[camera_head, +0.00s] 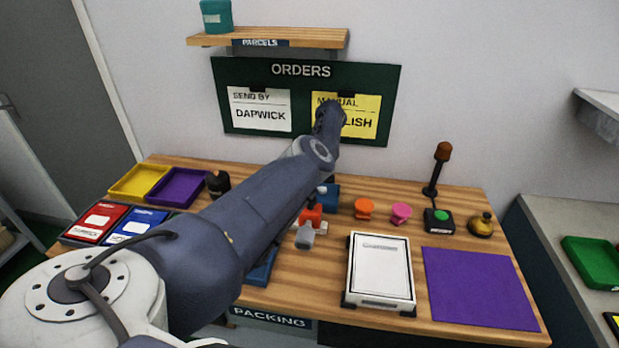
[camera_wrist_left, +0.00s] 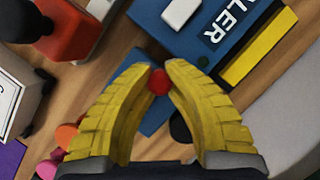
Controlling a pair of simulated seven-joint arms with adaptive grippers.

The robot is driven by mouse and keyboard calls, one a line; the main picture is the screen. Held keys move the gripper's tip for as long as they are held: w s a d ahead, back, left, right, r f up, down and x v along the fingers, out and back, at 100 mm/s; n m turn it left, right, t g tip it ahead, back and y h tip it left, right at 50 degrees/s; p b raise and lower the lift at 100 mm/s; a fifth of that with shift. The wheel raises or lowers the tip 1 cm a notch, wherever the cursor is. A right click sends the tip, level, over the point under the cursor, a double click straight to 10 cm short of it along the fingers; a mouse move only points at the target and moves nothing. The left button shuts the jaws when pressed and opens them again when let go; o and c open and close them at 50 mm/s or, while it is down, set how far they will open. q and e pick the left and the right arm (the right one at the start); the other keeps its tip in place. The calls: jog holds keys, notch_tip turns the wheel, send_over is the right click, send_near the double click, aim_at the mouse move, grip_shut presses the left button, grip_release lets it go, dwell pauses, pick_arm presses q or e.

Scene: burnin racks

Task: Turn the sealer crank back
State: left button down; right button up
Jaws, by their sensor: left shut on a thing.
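The sealer shows in the left wrist view as a blue body (camera_wrist_left: 178,42) with a dark label, a white part and a yellow bar. A small red knob (camera_wrist_left: 159,84), which looks like the crank's handle, sits between the tips of my left gripper (camera_wrist_left: 158,76). The yellow fingers are shut on this knob, with a gap between them further back. The crank's arm is mostly hidden, so I cannot tell its angle. In the head view a blue part (camera_head: 331,199) shows beside my left arm, which hides my left gripper and much of the sealer. My right gripper is in neither view.
A red-and-grey device (camera_head: 310,215) stands close by. Orange (camera_head: 364,209) and pink (camera_head: 401,213) knobbed pieces, a white-framed panel (camera_head: 380,270) and a purple mat (camera_head: 478,287) lie to the right. Yellow (camera_head: 138,182) and purple (camera_head: 178,187) trays sit at the left.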

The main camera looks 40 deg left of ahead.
pick_arm(q)
jog(key=shift+s+a, duration=0.15)
jog(key=shift+a, duration=0.05)
dwell(0.3)
jog(key=c, duration=1.5)
grip_release()
jog(key=shift+s, duration=0.1)
jog(key=shift+c, duration=0.2)
jog(key=o, duration=0.4)
jog(key=shift+c, duration=0.2)
jog(key=shift+d, duration=0.1)
jog(key=shift+r, duration=5)
